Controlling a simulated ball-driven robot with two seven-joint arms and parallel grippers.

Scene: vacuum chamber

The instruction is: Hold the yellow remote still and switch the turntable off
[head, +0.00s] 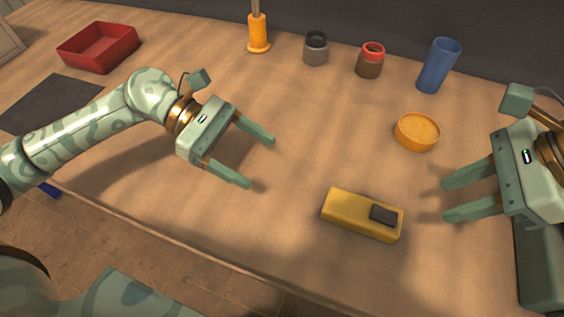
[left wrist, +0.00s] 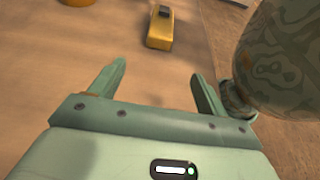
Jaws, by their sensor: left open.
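The yellow remote (head: 345,211) lies flat on the wooden table near its front, with a dark raised pad (head: 384,215) on its right end. It also shows in the left wrist view (left wrist: 159,34), beyond the fingertips. My left gripper (head: 258,162) is open and empty, to the left of the remote and apart from it. My right gripper (head: 447,199) is to the right of the remote, its fingers apart with nothing between them. I cannot make out a turntable for certain.
A round orange dish (head: 417,132) sits behind the remote. A blue cup (head: 438,66), a red-topped jar (head: 370,61), a grey jar (head: 316,49) and an orange stand (head: 258,34) line the back. A red tray (head: 98,48) and dark mat (head: 50,104) are at left.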

